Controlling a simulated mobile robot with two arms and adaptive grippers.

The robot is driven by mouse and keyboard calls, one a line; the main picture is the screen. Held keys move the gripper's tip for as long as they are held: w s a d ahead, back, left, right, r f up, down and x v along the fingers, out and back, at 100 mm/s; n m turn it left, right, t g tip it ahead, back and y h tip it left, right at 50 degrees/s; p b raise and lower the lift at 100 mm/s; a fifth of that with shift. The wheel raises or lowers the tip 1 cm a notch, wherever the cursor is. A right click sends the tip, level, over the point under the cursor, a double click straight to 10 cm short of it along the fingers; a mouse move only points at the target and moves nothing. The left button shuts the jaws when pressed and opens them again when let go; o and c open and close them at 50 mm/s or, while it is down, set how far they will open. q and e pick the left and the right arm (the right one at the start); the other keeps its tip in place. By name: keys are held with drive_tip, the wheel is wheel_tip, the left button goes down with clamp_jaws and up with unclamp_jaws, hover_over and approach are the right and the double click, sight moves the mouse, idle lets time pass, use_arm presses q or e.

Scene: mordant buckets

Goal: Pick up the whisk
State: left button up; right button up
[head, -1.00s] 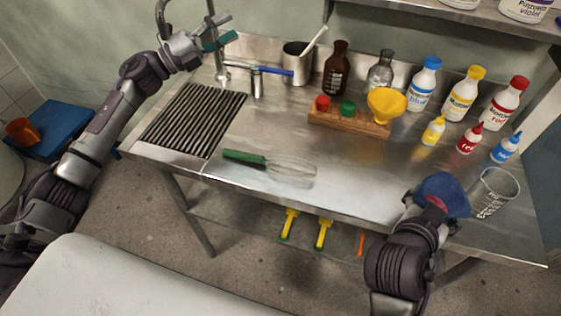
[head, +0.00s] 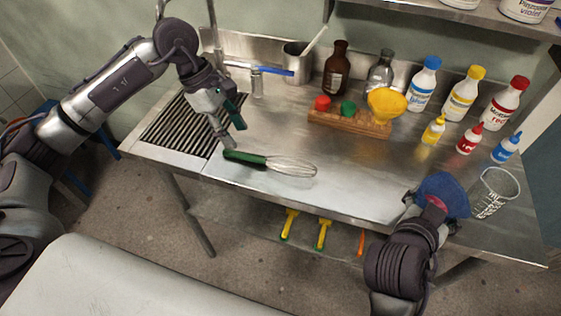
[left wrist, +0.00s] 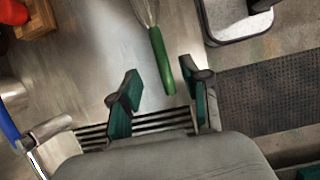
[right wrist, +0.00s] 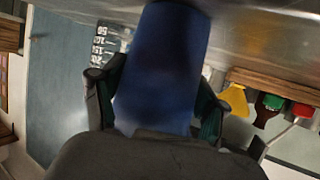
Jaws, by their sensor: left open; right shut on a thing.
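The whisk, with a green handle (head: 245,158) and wire loops (head: 291,167), lies flat on the steel counter near its front edge. My left gripper (head: 234,130) is open above and just beyond the handle's left end. In the left wrist view the green handle (left wrist: 161,62) points toward the left gripper (left wrist: 160,82), its end showing between the open fingers. I see no clear contact. My right gripper (head: 431,207) is shut on a dark blue cup-like thing (head: 447,190) at the front right, which fills the middle of the right wrist view (right wrist: 160,75).
A wooden rack (head: 350,124) with red and green caps and a yellow funnel (head: 387,103) stands behind the whisk. A glass beaker (head: 496,190) is beside the blue thing. Several bottles line the back right. A ribbed drainer (head: 180,128) is at left. The counter right of the whisk is clear.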

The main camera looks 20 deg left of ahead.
sight(247, 155)
use_arm(q)
drive_tip(key=shift+x, duration=3.35)
drive_tip(key=shift+f, duration=0.3)
drive_tip(key=shift+s, duration=0.1)
clamp_jaws()
